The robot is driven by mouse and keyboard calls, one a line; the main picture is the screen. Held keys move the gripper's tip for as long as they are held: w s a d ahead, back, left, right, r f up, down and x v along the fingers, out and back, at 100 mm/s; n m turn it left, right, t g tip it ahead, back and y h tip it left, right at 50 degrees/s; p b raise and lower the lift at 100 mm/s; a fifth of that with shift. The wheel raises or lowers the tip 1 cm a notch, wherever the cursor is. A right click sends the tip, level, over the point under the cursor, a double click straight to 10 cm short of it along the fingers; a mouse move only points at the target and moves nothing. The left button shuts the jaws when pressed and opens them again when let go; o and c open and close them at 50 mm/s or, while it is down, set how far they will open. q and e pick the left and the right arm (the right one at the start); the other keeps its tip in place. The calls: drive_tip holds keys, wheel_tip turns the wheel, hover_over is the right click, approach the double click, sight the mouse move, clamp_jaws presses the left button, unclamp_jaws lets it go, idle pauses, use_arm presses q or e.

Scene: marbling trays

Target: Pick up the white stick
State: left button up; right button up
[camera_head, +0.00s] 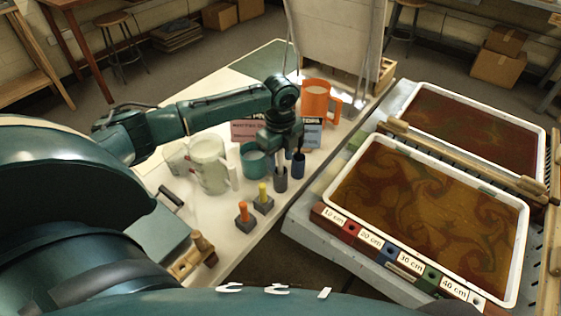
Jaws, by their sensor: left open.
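The white stick (281,162) appears to stand upright in a small dark grey holder (281,181) on the white table. Its upper part is hidden by my left gripper (284,148). The left gripper is open and points down right over the stick. I cannot tell whether the fingers are on both sides of it or touch it. My right gripper is not in view.
Orange (243,209) and yellow (263,190) sticks stand in holders nearer me. A dark blue cup (298,167) is close right of the gripper. A pale jug (209,168), teal cup (252,163) and orange jug (315,100) stand nearby. A marbling tray (336,194) lies right.

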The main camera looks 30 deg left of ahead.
use_arm(q)
clamp_jaws()
idle(0.3)
